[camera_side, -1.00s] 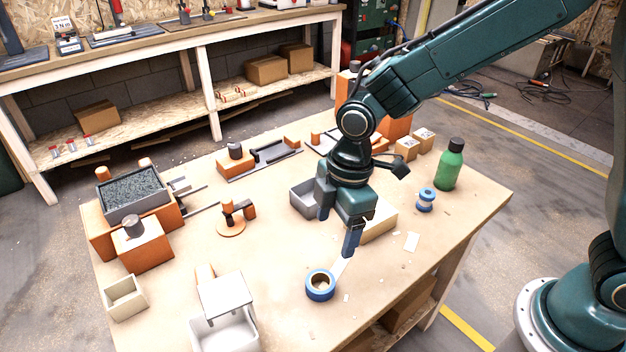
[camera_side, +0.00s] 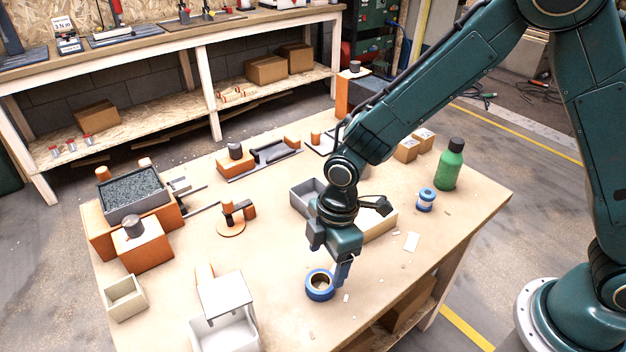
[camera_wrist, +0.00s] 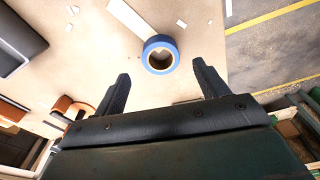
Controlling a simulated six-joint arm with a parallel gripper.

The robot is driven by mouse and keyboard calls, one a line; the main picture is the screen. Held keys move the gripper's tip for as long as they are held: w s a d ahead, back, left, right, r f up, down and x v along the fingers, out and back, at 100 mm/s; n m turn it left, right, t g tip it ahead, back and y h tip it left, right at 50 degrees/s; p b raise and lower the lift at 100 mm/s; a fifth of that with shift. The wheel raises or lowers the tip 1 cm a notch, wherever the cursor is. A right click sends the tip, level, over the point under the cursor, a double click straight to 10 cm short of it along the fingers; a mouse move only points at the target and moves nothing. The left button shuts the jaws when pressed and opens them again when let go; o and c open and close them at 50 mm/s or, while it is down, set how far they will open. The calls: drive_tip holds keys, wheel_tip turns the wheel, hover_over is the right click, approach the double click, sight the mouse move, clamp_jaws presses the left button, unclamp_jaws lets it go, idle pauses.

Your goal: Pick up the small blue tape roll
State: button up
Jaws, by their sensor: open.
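A blue tape roll (camera_side: 320,296) with a brown core lies flat near the front edge of the table. It also shows in the wrist view (camera_wrist: 160,40), ahead of my fingertips and between their lines. My gripper (camera_side: 331,268) points down just above the roll in the side view, with one finger close by its right side. In the wrist view my gripper (camera_wrist: 163,75) is open, its two fingers wide apart with nothing between them. I cannot tell whether a finger touches the roll.
A second blue-and-white roll or can (camera_side: 425,200) stands near a green bottle (camera_side: 450,165) at the right. A grey bin (camera_side: 304,198) and a cardboard box (camera_side: 380,224) lie behind my gripper. A white holder (camera_side: 228,300) stands to the left of the roll.

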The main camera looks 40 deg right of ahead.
sight(321, 279)
drive_tip(key=shift+a+f, duration=0.1)
drive_tip(key=shift+f, duration=0.6)
drive_tip(key=shift+f, duration=0.15)
drive_tip(key=shift+w+a+f, duration=0.1)
drive_tip(key=shift+a+f, duration=0.15)
drive_tip(key=shift+f, duration=0.95)
drive_tip(key=shift+a+f, duration=0.2)
drive_tip(key=shift+f, duration=1)
drive_tip(key=shift+c, duration=0.4)
drive_tip(key=c, duration=1)
